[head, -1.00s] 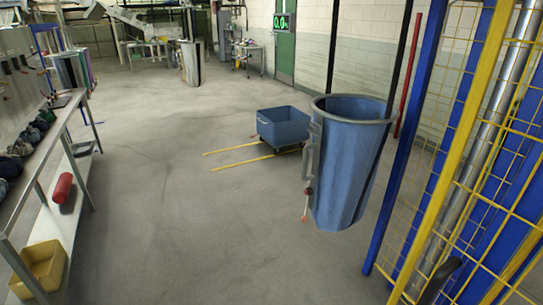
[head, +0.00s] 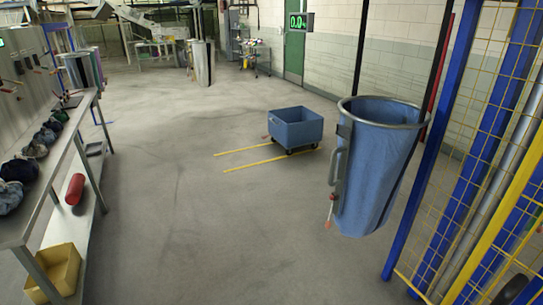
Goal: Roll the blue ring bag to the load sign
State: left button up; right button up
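The blue ring bag (head: 376,170) is a tall blue sling bag with a grey ring around its open top. It is in the right half of the head view, upright, with its bottom apparently above the floor. Dark straps rise from its ring past the top of the picture. A grey handle and a small red-tipped pull show on its left side. I see no readable load sign; a hanging display (head: 299,22) shows green digits at the top. Neither of my grippers is in view.
A blue wheeled tub (head: 296,130) stands by yellow floor lines (head: 255,164), left of the bag. A blue post (head: 440,140) and yellow mesh stand at right. A shelf bench (head: 50,175) lines the left. Another bag (head: 203,65) hangs far back. The middle floor is clear.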

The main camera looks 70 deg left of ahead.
aim_at(378, 137)
jog(key=u, duration=1)
jog(key=i, duration=0.3)
